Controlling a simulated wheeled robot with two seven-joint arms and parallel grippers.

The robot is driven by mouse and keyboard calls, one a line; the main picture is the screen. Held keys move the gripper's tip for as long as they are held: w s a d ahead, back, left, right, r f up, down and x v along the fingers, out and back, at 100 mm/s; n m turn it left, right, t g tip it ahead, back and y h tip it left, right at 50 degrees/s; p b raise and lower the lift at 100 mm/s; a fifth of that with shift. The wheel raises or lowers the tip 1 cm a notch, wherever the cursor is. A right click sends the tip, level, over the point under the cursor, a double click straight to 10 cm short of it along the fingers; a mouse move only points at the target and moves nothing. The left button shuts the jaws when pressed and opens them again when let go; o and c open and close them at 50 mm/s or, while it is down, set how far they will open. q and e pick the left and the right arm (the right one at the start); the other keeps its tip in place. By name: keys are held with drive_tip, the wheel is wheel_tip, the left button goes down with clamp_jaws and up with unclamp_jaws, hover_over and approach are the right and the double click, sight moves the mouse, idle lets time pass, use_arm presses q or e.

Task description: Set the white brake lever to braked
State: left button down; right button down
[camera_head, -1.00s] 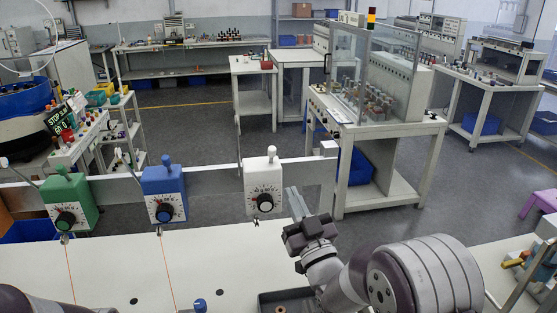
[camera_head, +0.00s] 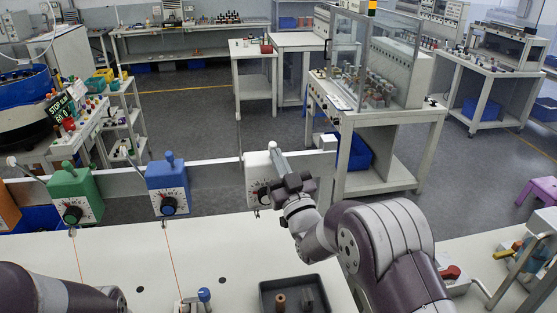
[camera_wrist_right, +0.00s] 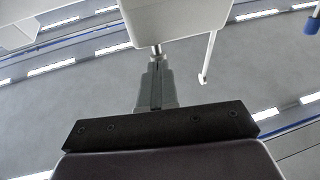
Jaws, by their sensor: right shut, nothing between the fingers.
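The white tensioner box (camera_head: 256,178) with a black dial hangs on the rail. My right gripper (camera_head: 278,160) is in front of its right side, with its shut, empty fingers pointing up and covering part of the box. In the right wrist view the shut fingers (camera_wrist_right: 155,80) end just below the pale box (camera_wrist_right: 175,20), by a short metal pin. A thin white rod with a small tip (camera_wrist_right: 204,79) shows beside the box; it may be the brake lever. Its setting cannot be told. My left gripper is out of view; only its arm shows at lower left.
The blue box (camera_head: 167,189) and green box (camera_head: 75,196) hang left on the same rail (camera_head: 218,172). The table's middle is clear.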

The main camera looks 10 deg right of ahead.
sight(275, 143)
drive_tip(key=r+g+p, duration=0.1)
drive_tip(key=g+p, duration=0.1)
drive_tip(key=p, duration=0.1)
drive_tip(key=w+r+m+g+h+p, duration=0.1)
drive_tip(key=g+p, duration=0.1)
drive_tip(key=p, duration=0.1)
drive_tip(key=w+r+g+p, duration=0.1)
drive_tip(key=g+p, duration=0.2)
drive_tip(key=shift+w+m+h, duration=0.2)
drive_tip(key=shift+m+h, duration=0.1)
drive_tip(key=shift+h, duration=0.1)
